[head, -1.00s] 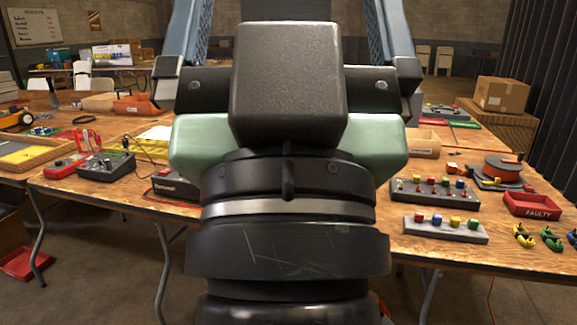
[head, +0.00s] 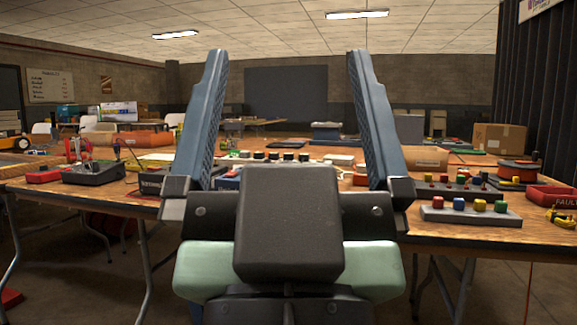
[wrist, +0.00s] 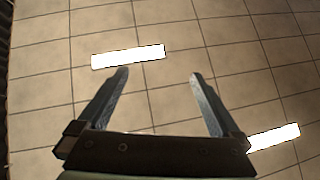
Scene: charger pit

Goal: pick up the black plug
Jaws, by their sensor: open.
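My gripper (head: 288,56) is open and empty, its two blue-grey fingers pointing up above the table in the head view. The wrist view also shows my gripper (wrist: 158,75) open, with only ceiling between and beyond the fingers. I cannot single out the black plug with certainty. A small black upright piece (head: 116,150) shows by the dark box on the left. Several dark round tops (head: 272,155) show in a row beyond my gripper, too small to identify. My gripper and wrist hide the middle of the near table.
The wooden table (head: 450,236) spans the view. On it are a dark box (head: 94,174) at left, a grey block with coloured pieces (head: 470,217) and a red "FAULTY" tray (head: 553,197) at right. A cardboard box (head: 499,144) stands farther back. The air around the fingers is clear.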

